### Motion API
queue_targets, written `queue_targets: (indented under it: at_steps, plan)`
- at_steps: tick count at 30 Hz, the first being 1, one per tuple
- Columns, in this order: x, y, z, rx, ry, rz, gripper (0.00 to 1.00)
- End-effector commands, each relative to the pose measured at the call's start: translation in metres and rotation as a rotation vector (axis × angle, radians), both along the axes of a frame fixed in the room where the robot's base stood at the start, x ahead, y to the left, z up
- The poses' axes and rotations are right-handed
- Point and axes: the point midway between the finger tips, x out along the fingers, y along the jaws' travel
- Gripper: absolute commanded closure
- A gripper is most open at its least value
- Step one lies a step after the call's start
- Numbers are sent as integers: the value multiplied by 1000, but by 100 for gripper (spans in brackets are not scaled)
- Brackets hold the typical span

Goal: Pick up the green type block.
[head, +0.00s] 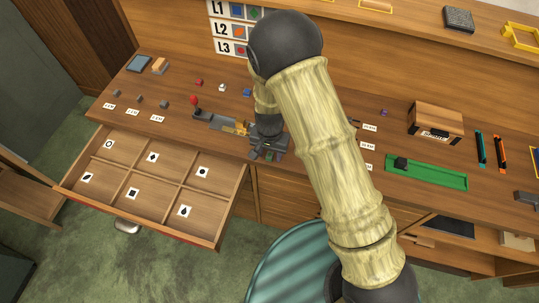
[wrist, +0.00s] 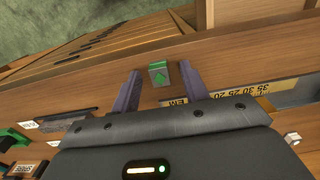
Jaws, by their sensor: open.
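The green type block (wrist: 158,75) shows in the wrist view as a small grey block with a green face bearing a darker green mark. It sits on the wooden desk top near its front edge. My gripper (wrist: 160,72) is open, with one finger to each side of the block and a gap on both sides. How far the fingertips are above the desk is hard to tell. In the head view my gripper (head: 267,150) is low over the front edge of the desk, and I cannot make out the block there.
A measuring device with a red-knobbed lever (head: 215,121) stands just left of my gripper. An open drawer with several compartments (head: 150,180) juts out at front left. A green tray with a dark block (head: 440,178) lies to the right. Small coloured blocks are scattered behind.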

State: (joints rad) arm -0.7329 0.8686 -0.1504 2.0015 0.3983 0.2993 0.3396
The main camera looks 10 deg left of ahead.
Motion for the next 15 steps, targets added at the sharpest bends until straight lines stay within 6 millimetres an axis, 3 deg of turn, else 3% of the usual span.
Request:
queue_targets:
  at_steps: [3,9,15]
  plan:
    - [0,0,0,0,0,0,59]
    - [0,0,0,0,0,0,98]
    - [0,0,0,0,0,0,100]
